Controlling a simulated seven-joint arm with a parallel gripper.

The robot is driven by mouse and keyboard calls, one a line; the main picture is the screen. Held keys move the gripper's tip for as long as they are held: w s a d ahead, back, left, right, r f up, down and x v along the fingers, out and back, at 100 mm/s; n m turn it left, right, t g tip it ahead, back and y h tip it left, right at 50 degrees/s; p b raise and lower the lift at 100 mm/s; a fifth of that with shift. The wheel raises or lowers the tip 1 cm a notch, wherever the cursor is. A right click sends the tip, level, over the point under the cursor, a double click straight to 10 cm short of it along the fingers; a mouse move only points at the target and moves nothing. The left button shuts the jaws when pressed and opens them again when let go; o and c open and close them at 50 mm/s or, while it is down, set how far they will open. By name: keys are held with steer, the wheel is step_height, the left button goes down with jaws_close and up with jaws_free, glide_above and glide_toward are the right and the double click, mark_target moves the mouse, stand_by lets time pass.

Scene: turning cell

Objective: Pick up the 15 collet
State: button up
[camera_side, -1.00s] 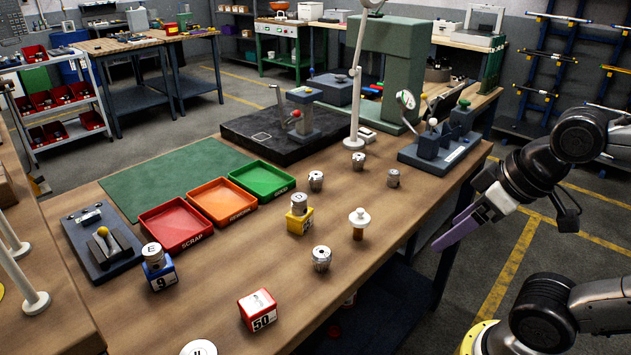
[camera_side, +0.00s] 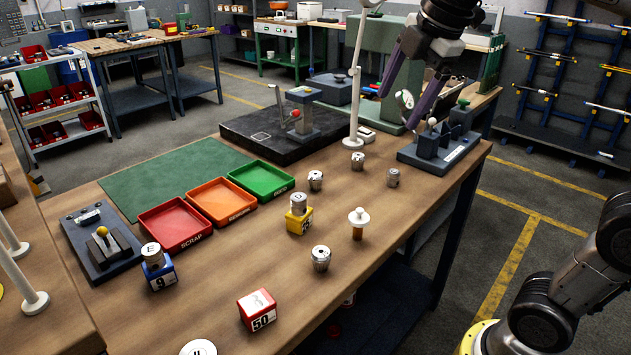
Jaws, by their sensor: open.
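Several small silver collets stand apart on the wooden bench: one in the front middle (camera_side: 320,258), one near the green tray (camera_side: 316,180), one by the white post's foot (camera_side: 357,160) and one near the grey fixture (camera_side: 393,177). Their markings are too small to read, so I cannot tell which is the 15 collet. Another silver piece (camera_side: 299,201) sits on a yellow numbered block (camera_side: 299,222). My gripper (camera_side: 398,112) is open and empty, with two purple fingers pointing down above the back right of the bench, in front of the green machine.
Red (camera_side: 174,224), orange (camera_side: 220,203) and green (camera_side: 262,181) trays lie left of the collets. A white post (camera_side: 355,95) and a grey fixture (camera_side: 438,148) stand near my gripper. A white-topped plug (camera_side: 358,222), a blue block (camera_side: 159,272) and a red block (camera_side: 257,311) stand nearer the front.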

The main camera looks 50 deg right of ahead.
steer(key=w+d+n+g, duration=0.15)
steer(key=w+n, duration=0.25)
steer(key=w, duration=0.6)
steer(key=n+g, duration=0.1)
steer(key=g, duration=0.2)
glide_above(315, 174)
steer(key=a, duration=0.1)
steer(key=shift+h, duration=0.3)
step_height(315, 174, down, 24)
steer(key=shift+s+r, duration=0.15)
steer(key=shift+r, duration=0.05)
steer(key=shift+d+f, duration=0.25)
steer(key=shift+f, duration=1.25)
steer(key=shift+d+f, duration=0.2)
steer(key=shift+f, duration=1.3)
jaws_close()
